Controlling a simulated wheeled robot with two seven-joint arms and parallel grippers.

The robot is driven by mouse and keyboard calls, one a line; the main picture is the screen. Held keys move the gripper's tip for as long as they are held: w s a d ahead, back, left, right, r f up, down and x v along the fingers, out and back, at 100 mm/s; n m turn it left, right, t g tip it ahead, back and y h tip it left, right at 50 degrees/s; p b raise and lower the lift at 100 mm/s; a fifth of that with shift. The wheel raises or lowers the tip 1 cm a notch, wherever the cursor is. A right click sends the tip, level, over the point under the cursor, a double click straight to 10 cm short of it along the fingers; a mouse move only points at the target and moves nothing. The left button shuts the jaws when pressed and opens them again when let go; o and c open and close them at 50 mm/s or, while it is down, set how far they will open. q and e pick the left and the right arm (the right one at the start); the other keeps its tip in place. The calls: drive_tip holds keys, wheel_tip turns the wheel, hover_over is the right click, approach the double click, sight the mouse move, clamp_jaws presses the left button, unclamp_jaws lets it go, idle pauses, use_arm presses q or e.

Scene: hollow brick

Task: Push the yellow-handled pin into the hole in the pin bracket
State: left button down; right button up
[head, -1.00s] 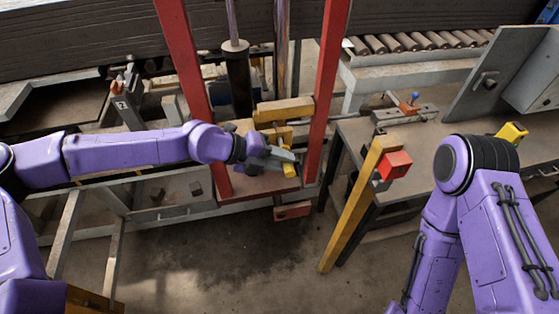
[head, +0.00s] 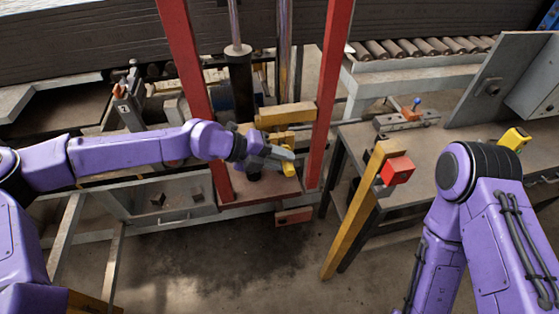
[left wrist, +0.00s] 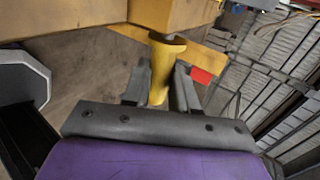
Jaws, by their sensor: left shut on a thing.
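My left gripper (head: 285,161) reaches in between the red posts of the press frame. It is shut on the yellow handle of the pin (left wrist: 160,72), which stands between the two dark fingers in the left wrist view. The handle's far end meets a yellow block (left wrist: 172,14), which looks like the pin bracket; it also shows in the head view (head: 286,115). The pin's shaft and the hole are hidden, so I cannot tell how deep the pin sits. My right arm shows at the right of the head view, but its gripper is out of view.
Red posts (head: 324,100) stand on both sides of my left gripper. A yellow post with a red box (head: 397,170) stands to the right, before a table (head: 436,150) with a blue-knobbed fixture (head: 410,117). The floor (head: 230,255) in front is clear.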

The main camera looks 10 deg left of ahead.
use_arm(q)
drive_tip(key=shift+w+a+b, duration=0.25)
drive_tip(key=shift+w+b, duration=0.2)
drive_tip(key=shift+w, duration=0.3)
drive_tip(key=c, duration=0.8)
unclamp_jaws()
drive_tip(key=b+v, duration=0.4)
drive_tip(key=v, duration=0.6)
drive_tip(key=shift+s+a+r, duration=0.1)
drive_tip(key=shift+a+r, duration=0.05)
drive_tip(key=shift+a, duration=0.1)
